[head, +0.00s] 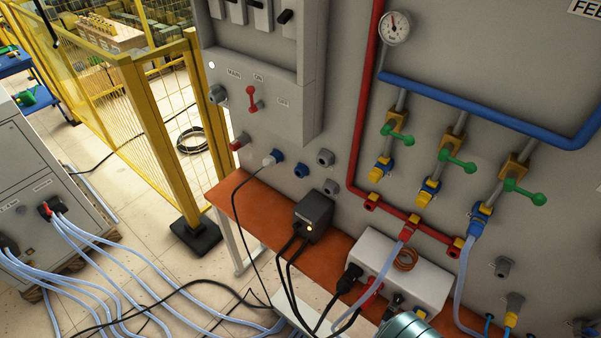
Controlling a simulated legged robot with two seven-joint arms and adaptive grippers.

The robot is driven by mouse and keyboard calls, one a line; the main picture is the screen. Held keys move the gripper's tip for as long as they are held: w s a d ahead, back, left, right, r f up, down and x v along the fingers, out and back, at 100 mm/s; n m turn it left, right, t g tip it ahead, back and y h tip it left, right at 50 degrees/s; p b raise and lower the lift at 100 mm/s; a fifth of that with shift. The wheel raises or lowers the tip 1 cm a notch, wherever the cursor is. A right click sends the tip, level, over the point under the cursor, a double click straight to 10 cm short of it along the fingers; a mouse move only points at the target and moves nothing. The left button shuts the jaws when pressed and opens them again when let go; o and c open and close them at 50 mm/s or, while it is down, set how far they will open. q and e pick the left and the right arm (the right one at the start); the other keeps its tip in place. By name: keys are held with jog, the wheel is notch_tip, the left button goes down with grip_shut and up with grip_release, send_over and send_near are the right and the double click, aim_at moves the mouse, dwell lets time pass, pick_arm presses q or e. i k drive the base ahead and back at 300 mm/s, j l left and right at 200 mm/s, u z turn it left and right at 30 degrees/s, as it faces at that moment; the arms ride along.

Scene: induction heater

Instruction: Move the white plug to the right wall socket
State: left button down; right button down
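The white plug (269,160) sits at the left blue wall socket (278,155) on the grey panel, with its black cable hanging down toward the floor. It appears plugged in. The right blue wall socket (301,170) is just to its right and lower, with nothing in it. Neither of my grippers shows in the head view.
An orange-brown bench (256,206) below the sockets carries a black box (314,216) and a white unit (418,276). Grey sockets (325,157), a red switch (252,99) and pipes are on the panel. A yellow fence (158,130) stands left. Hoses (124,262) cross the floor.

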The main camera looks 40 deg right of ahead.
aim_at(269, 162)
jog(key=i+j, duration=0.2)
jog(key=i, duration=0.3)
jog(key=i+j, duration=0.15)
jog(key=i, duration=0.4)
jog(key=i+j, duration=0.2)
jog(key=i, duration=0.3)
jog(key=i+j, duration=0.15)
jog(key=i, duration=0.4)
jog(key=i+j+z, duration=0.1)
jog(key=i, duration=0.4)
jog(key=j+z, duration=0.1)
jog(key=z, duration=2.65)
